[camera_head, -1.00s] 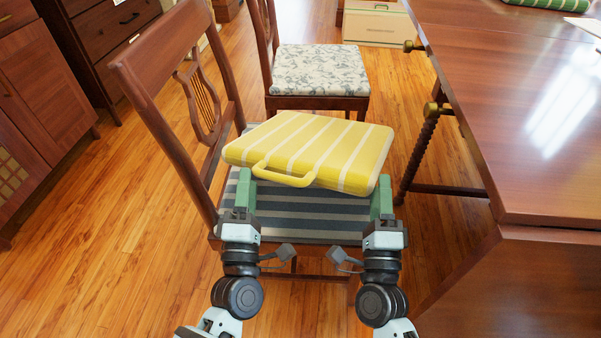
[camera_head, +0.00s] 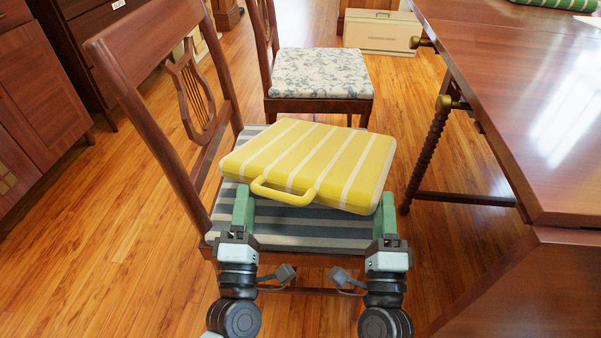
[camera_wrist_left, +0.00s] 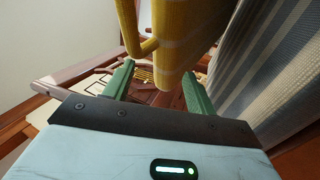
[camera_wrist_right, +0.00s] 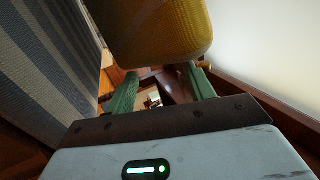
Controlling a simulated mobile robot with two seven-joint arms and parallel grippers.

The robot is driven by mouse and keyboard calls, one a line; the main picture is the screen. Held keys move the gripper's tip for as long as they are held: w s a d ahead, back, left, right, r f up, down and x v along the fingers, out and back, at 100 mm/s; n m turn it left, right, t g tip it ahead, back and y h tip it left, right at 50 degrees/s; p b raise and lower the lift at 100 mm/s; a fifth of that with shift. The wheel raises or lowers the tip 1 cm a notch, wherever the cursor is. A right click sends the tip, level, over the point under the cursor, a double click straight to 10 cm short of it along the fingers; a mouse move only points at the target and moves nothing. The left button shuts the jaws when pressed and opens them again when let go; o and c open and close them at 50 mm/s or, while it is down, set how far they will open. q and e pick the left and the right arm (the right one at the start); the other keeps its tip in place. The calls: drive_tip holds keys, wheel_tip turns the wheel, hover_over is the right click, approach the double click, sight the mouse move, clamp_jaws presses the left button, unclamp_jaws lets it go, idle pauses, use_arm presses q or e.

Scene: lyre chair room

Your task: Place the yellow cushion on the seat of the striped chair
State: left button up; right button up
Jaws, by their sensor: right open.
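The yellow cushion (camera_head: 310,160) has white stripes and a handle on its near side. It lies over the blue-grey striped seat (camera_head: 310,235) of the lyre-back chair, turned slightly, its near edge above the seat front. In the left wrist view a narrow gap shows between the cushion (camera_wrist_left: 175,45) and the seat (camera_wrist_left: 275,65); contact farther back is hidden. My left gripper (camera_head: 243,207) is open at the near left corner, the cushion's edge between its fingers with gaps. My right gripper (camera_head: 384,215) is open at the near right corner; the cushion (camera_wrist_right: 160,35) is just beyond its fingers.
The chair's wooden back (camera_head: 150,100) rises at the left. A dark wooden table (camera_head: 520,120) stands close on the right. A second chair (camera_head: 318,75) with a floral seat is behind. Cabinets (camera_head: 40,90) line the left; wooden floor is free between.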

use_arm(q)
drive_tip(key=shift+d+f+h, duration=0.15)
drive_tip(key=shift+d+h, duration=0.25)
drive_tip(key=shift+d, duration=0.05)
use_arm(e)
drive_tip(key=shift+a+y, duration=0.4)
drive_tip(key=shift+a, duration=0.05)
use_arm(q)
drive_tip(key=shift+a, duration=1.85)
use_arm(e)
drive_tip(key=shift+d, duration=1.85)
use_arm(q)
drive_tip(key=o, duration=0.5)
drive_tip(key=shift+a, duration=0.1)
use_arm(e)
drive_tip(key=shift+o, duration=0.5)
drive_tip(key=o, duration=0.4)
use_arm(q)
drive_tip(key=v, duration=1.2)
use_arm(e)
drive_tip(key=v, duration=1.2)
